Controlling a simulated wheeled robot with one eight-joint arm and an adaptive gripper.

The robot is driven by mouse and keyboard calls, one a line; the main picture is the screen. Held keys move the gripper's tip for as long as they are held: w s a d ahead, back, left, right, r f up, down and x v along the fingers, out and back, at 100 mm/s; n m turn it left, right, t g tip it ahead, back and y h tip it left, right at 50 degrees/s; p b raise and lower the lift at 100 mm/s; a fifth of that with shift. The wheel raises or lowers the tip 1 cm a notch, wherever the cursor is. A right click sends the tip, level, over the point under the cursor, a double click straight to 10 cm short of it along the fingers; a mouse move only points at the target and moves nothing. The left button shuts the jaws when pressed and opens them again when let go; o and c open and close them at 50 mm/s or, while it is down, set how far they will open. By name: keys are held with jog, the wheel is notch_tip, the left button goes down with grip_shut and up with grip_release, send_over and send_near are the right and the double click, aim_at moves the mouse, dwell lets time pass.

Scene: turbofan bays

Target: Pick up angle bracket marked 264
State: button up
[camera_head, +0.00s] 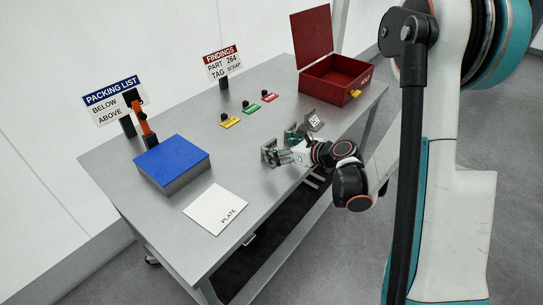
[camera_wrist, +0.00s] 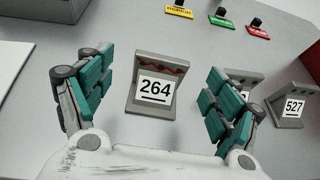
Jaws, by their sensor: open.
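The angle bracket marked 264 (camera_wrist: 155,88) stands on the table in the wrist view. It is grey, with a white number label and a red wavy mark on its upper part. My gripper (camera_wrist: 146,92) is open, with its teal-padded fingers on either side of the bracket and a gap on each side. In the head view my gripper (camera_head: 281,147) is low over the table's front edge, and the 264 bracket is mostly hidden there. The bracket marked 527 (camera_wrist: 291,105) stands to the right. Another grey bracket (camera_wrist: 245,78) is partly hidden behind my right finger.
A blue-topped block (camera_head: 172,160) and a white sheet marked PLATE (camera_head: 216,209) lie left on the table. Yellow, green and red tags (camera_head: 250,108) lie at the back. An open red box (camera_head: 335,82) stands at the right end. Two signs stand along the far edge.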

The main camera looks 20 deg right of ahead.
aim_at(270, 143)
jog(key=shift+r+b+x, duration=0.2)
jog(key=shift+b+x, duration=0.85)
jog(key=shift+x, duration=1.8)
jog(key=shift+w, duration=0.1)
jog(key=c, duration=1.3)
